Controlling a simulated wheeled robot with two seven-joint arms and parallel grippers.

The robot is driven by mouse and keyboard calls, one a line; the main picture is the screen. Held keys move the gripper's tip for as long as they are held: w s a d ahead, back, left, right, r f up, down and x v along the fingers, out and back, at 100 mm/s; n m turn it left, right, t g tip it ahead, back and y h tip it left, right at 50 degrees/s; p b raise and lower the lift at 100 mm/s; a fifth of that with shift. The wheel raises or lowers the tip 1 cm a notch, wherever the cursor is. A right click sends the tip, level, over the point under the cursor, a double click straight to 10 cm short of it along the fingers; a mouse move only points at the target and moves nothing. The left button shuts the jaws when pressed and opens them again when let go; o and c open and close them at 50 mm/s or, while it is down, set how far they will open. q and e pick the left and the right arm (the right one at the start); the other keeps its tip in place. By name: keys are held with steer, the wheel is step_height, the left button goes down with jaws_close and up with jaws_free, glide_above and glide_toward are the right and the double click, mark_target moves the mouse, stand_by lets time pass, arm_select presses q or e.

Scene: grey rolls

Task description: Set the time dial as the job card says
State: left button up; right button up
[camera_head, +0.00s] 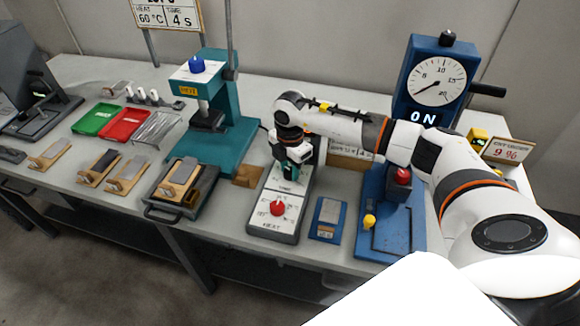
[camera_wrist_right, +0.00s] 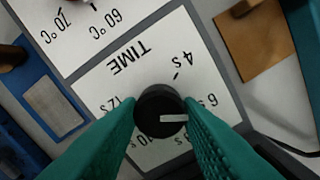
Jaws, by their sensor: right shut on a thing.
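The job card (camera_head: 166,14) at the top of the head view reads heat 60 °C, time 4 s. The grey control box (camera_head: 272,232) has a red heat knob (camera_head: 278,208) at its near end. My right gripper (camera_head: 291,172) is over its far end and hides the time dial there. In the right wrist view its green fingers are shut on the black time dial (camera_wrist_right: 160,108). The dial's white pointer points right in the picture, near the 6 s label; the exact mark is partly hidden. The 4 s label (camera_wrist_right: 190,57) is at upper right. My left gripper is not in view.
A teal press (camera_head: 205,140) stands left of the box. A small blue block (camera_head: 327,218) and a blue machine (camera_head: 385,235) with a gauge (camera_head: 437,82) and an "ON" sign stand to the right. Red (camera_head: 124,124) and green trays (camera_head: 96,120) lie at the left.

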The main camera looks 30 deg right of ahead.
steer(key=shift+n+b, duration=0.45)
steer(key=shift+n, duration=0.55)
steer(key=n+b, duration=0.1)
steer(key=n, duration=0.3)
steer(key=shift+f+b, duration=0.1)
steer(key=shift+b, duration=0.25)
steer(key=n+b, duration=0.2)
steer(key=n, duration=0.3)
steer(key=shift+n, duration=0.4)
steer(key=o, duration=1)
steer(key=shift+c, duration=0.2)
